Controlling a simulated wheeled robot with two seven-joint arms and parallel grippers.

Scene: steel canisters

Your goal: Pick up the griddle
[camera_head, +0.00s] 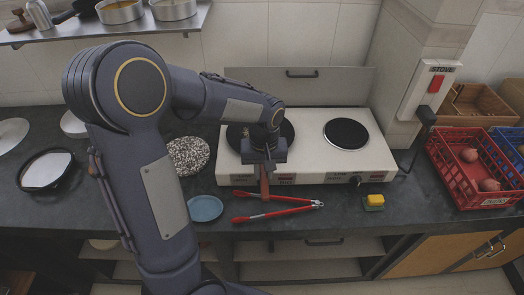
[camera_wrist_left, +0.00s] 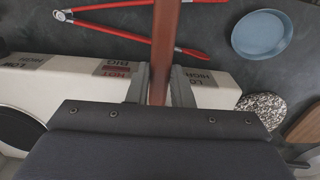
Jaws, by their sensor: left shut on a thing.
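The griddle (camera_head: 288,131) is a dark round pan over the left burner of the white stove in the head view, mostly covered by my arm. Its reddish-brown handle (camera_head: 264,186) points to the front, past the stove's edge. My left gripper (camera_head: 264,166) is over the pan's near side and shut on the handle. In the left wrist view the handle (camera_wrist_left: 165,35) runs up between the two fingers of the left gripper (camera_wrist_left: 160,86). The pan itself is hidden there. I cannot tell whether it is clear of the burner. My right gripper is not in view.
The stove (camera_head: 308,160) has a bare right burner (camera_head: 346,134). Red tongs (camera_head: 280,212), a blue plate (camera_head: 205,208) and a yellow sponge (camera_head: 375,200) lie in front. A speckled round board (camera_head: 188,154) is left, a red crate (camera_head: 468,185) right. A shelf with pots (camera_head: 173,9) hangs above.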

